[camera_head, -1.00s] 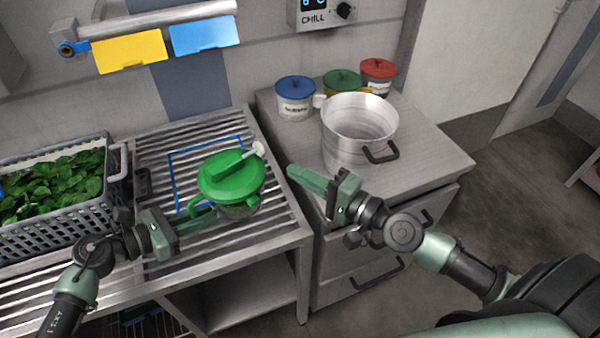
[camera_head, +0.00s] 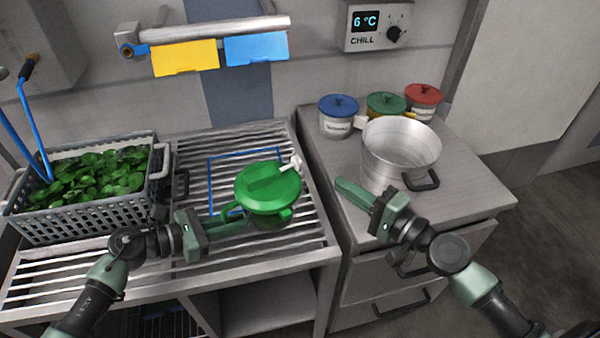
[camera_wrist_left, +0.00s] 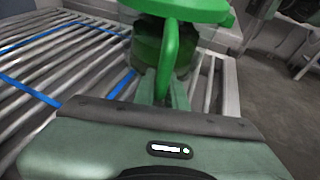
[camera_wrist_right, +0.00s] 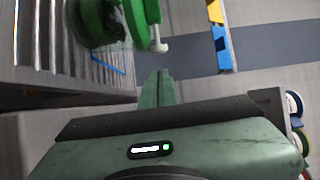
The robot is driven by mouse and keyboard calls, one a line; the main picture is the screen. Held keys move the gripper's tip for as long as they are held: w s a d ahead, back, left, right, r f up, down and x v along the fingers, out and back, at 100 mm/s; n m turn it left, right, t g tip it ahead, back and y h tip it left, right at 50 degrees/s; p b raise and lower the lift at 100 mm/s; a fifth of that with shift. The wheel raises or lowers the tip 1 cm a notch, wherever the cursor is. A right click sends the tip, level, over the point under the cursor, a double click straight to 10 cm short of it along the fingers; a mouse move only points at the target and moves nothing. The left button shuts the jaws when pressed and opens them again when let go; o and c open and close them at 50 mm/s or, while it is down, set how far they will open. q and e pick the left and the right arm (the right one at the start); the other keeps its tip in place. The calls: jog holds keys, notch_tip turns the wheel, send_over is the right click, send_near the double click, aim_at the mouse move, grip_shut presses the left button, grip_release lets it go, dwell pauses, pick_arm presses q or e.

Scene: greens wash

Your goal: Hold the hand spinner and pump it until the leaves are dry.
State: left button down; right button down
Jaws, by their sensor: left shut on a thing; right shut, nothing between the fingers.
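The hand spinner (camera_head: 267,188) is a green lidded bowl with a white-tipped crank on its lid. It stands upright on the slatted rack, at the front right of a blue outlined square. My left gripper (camera_head: 240,222) is shut on the spinner's green side handle (camera_wrist_left: 170,55), which shows between the fingers in the left wrist view. My right gripper (camera_head: 352,192) is shut and empty, to the right of the spinner and apart from it. The white crank knob (camera_wrist_right: 158,46) shows ahead of it in the right wrist view.
A grey crate (camera_head: 62,222) of green leaves stands at the left of the rack. A metal pot (camera_head: 398,152) stands on the right counter, with blue, green and red lidded tubs behind it. Yellow and blue cloths hang from a wall rail (camera_head: 215,30).

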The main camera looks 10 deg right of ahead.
aim_at(289, 166)
jog(key=shift+d, duration=0.35)
jog(key=shift+r, duration=0.1)
jog(key=x, duration=1)
jog(key=shift+s+a, duration=0.2)
jog(key=shift+a, duration=0.4)
jog(key=shift+s+a, duration=0.2)
jog(key=shift+a, duration=0.45)
jog(key=shift+s+a, duration=0.25)
jog(key=shift+a, duration=0.35)
